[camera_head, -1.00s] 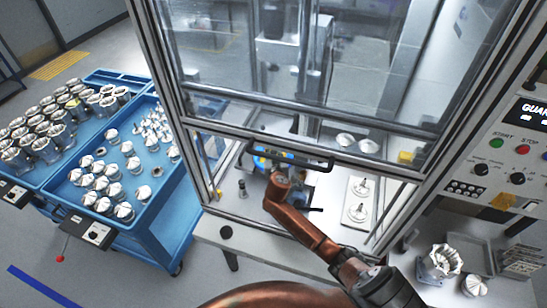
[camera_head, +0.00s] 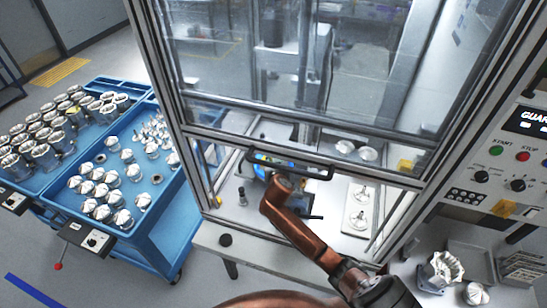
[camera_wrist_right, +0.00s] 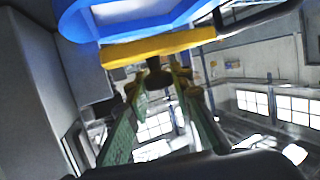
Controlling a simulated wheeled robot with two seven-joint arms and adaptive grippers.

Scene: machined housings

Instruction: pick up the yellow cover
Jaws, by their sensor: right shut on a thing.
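In the right wrist view a yellow bar-shaped piece, which I take for the yellow cover (camera_wrist_right: 165,46), lies across the tips of my right gripper (camera_wrist_right: 158,75). A blue rounded part (camera_wrist_right: 135,20) is right above it. The gripper is shut, with a dark piece between its tips; the exact grip is partly hidden. In the head view my right gripper (camera_head: 282,183) reaches into the guarded cell, under the black door handle (camera_head: 290,166), beside a small blue part (camera_head: 261,170). My arm hides most of the hold. My left gripper is not in view.
The glass guard door (camera_head: 290,70) stands above my arm, with frame posts on both sides. A light plate (camera_head: 357,208) with two metal parts lies right of my gripper. A blue cart (camera_head: 150,215) of metal parts stands left. A yellow block (camera_head: 405,166) sits further right.

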